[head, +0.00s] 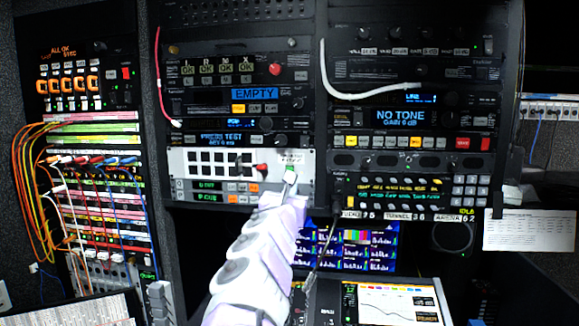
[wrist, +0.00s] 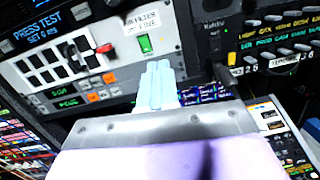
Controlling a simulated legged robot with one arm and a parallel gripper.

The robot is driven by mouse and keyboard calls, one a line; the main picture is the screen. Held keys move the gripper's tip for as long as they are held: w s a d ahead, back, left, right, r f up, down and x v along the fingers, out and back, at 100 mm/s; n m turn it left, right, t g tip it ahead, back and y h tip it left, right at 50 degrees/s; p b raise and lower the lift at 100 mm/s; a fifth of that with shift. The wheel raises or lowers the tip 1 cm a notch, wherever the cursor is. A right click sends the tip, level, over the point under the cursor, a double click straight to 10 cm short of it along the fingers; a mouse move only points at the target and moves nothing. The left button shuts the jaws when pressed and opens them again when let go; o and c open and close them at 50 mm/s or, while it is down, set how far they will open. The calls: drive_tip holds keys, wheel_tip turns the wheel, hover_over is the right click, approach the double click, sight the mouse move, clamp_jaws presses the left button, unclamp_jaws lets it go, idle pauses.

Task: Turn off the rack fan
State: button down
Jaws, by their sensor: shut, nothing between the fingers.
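A white rack panel (head: 224,159) in the middle rack carries a small green switch (head: 290,168) at its right end. In the wrist view the green switch (wrist: 145,43) sits below a small white label (wrist: 141,21) whose print is too blurred to read. I cannot tell the switch's position. My gripper (head: 290,178) is shut and empty, its tips just below the green switch. In the wrist view the pale fingertips (wrist: 158,66) point up toward the switch. I cannot tell whether they touch the panel. No fan itself is visible.
A red-tipped lever (wrist: 104,49) sits left of the switch beside dark slots. Orange buttons (wrist: 93,97) lie below it. A keypad unit (head: 398,192) is close on the right. Monitors (head: 345,250) and a desk console (head: 370,300) lie below. Loose cables hang from the left patch bay (head: 90,185).

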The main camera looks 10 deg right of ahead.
drive_tip(key=w+d+r+n+p, duration=0.1)
drive_tip(key=w+p, duration=0.1)
drive_tip(key=w, duration=1.2)
drive_tip(key=shift+d+y+p, duration=0.25)
drive_tip(key=shift+y+p, duration=0.05)
drive_tip(key=shift+p, duration=0.1)
idle(0.8)
